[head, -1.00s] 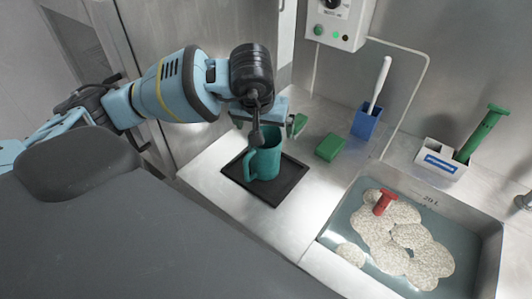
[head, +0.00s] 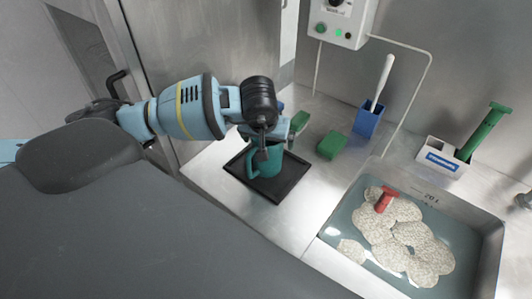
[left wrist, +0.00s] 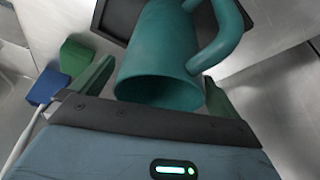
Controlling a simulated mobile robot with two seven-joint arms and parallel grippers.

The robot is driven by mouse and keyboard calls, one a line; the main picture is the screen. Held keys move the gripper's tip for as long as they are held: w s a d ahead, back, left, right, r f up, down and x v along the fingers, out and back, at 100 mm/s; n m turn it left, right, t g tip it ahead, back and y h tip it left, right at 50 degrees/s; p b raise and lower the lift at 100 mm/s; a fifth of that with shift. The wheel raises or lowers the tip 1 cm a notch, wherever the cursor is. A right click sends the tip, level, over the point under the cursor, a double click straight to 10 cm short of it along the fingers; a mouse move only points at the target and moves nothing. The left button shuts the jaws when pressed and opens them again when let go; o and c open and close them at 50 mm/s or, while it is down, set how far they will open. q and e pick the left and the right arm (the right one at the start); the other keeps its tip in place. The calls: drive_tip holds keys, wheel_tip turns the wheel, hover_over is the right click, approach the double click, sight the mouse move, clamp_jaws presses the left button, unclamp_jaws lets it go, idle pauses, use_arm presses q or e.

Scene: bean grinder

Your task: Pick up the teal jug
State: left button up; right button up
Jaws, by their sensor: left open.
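The teal jug (head: 266,164) stands upright on a black tray (head: 284,191) on the steel counter, with its handle toward the left in the head view. In the left wrist view the jug (left wrist: 165,62) is seen from above its rim, with its handle at the right. My left gripper (left wrist: 157,90) is open, with one green finger on each side of the jug's rim. In the head view my left gripper (head: 277,130) is over the jug and hides part of its top. I cannot tell whether the fingers touch it. My right gripper is not in view.
A green block (head: 332,145) and a blue holder (head: 368,119) with a white-handled tool stand right of the tray. A sink (head: 325,237) with pale round pieces and a red object (head: 386,200) is at the lower right. A white caddy (head: 441,158) holds a green-handled tool.

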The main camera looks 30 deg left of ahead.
use_arm(q)
drive_tip(key=c, duration=0.8)
drive_tip(key=shift+c, duration=0.2)
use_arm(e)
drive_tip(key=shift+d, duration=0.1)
use_arm(q)
drive_tip(key=shift+r, duration=0.1)
drive_tip(key=s+d+r, duration=0.2)
drive_tip(key=s+d, duration=0.1)
drive_tip(key=s, duration=0.4)
drive_tip(key=s+d+r+b, duration=0.1)
drive_tip(key=s+d+r, duration=0.2)
drive_tip(key=s, duration=0.4)
drive_tip(key=shift+d, duration=0.6)
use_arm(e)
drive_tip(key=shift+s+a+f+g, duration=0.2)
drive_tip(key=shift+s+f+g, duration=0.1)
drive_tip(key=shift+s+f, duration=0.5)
